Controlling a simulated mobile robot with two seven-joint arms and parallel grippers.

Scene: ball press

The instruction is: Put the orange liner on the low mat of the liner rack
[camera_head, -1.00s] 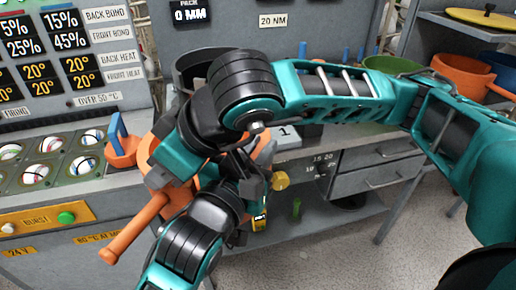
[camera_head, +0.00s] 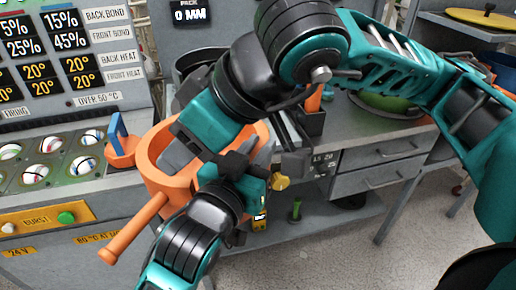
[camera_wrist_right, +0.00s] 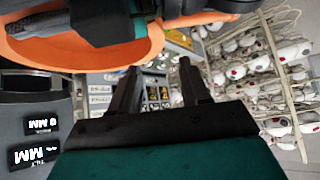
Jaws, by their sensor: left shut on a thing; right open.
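An orange open vessel (camera_head: 153,160) with a long handle toward the lower left, which I take as the orange liner, stands out in the middle of the head view. My left gripper (camera_head: 250,172), on the arm from the bottom, is shut at the vessel's right side; the contact is partly hidden. My right gripper (camera_head: 178,155) is open and overlaps the vessel's opening; I cannot tell whether it touches. In the right wrist view the vessel's rim (camera_wrist_right: 152,45) is at the top, and the open fingers (camera_wrist_right: 158,85) have nothing between them. I cannot make out the low mat.
A grey shelf at the upper right bears a yellow disc (camera_head: 485,18) and a blue bowl (camera_head: 502,66). A green bowl (camera_head: 385,103) sits behind my right arm. A control panel (camera_head: 70,60) and a bench with drawers (camera_head: 380,150) flank the vessel. Floor shows at the lower right.

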